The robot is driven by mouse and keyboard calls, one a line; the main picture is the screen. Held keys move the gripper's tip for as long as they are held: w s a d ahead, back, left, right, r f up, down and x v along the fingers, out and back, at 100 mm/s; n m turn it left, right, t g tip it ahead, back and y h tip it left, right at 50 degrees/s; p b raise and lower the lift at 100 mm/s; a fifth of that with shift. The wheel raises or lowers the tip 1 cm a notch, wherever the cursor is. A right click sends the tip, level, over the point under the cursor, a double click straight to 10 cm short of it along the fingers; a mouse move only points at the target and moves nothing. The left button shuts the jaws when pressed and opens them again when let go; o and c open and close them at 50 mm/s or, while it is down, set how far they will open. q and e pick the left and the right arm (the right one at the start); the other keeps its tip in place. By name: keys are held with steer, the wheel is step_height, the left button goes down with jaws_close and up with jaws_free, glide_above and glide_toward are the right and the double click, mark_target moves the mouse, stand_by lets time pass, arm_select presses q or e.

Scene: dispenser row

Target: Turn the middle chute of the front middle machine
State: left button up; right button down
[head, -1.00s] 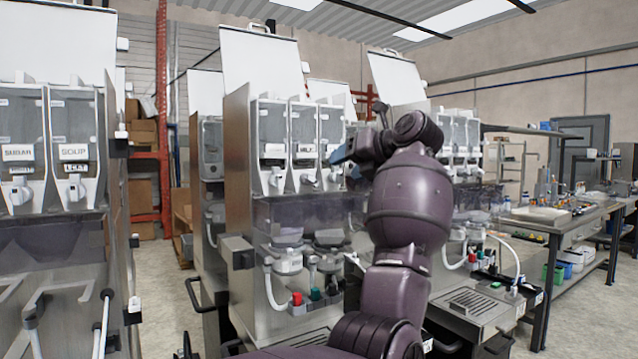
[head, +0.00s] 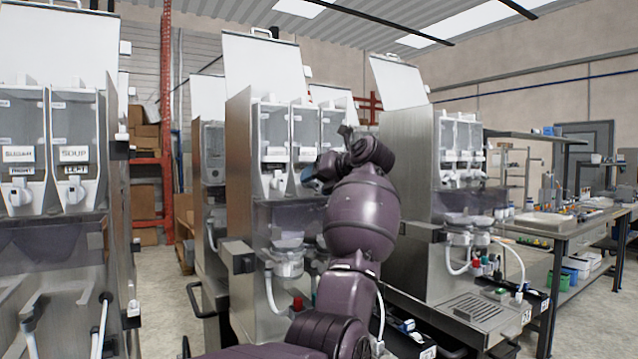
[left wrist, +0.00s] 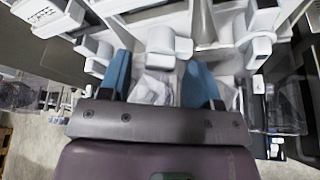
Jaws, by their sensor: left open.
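The front middle machine (head: 238,165) is a steel dispenser with a raised white lid and clear canisters above white chutes. In the left wrist view a white chute (left wrist: 167,42) lies between and just beyond the two blue fingers of my open left gripper (left wrist: 160,82). Other white chutes stand on either side of it. I cannot tell whether the fingers touch it. My right gripper is not in view.
A similar machine (head: 405,165) stands to the right and another (head: 52,235) at the left with labelled canisters. A workbench (head: 560,222) is at the far right. Red (head: 297,303) knobs and white hoses sit below the chutes. Bare floor shows between the machines.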

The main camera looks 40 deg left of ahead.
arm_select(q)
steer(key=c, duration=0.9)
steer(key=shift+r+n+t+h+p, duration=0.1)
steer(key=shift+n+t+h+p, duration=0.2)
steer(key=shift+n, duration=0.3)
steer(key=n, duration=0.1)
steer(key=n+t+h+p, duration=0.1)
steer(key=shift+s+n+t, duration=0.2)
steer(key=shift+n+t, duration=0.1)
steer(key=shift+n, duration=0.4)
steer(key=shift+t, duration=0.4)
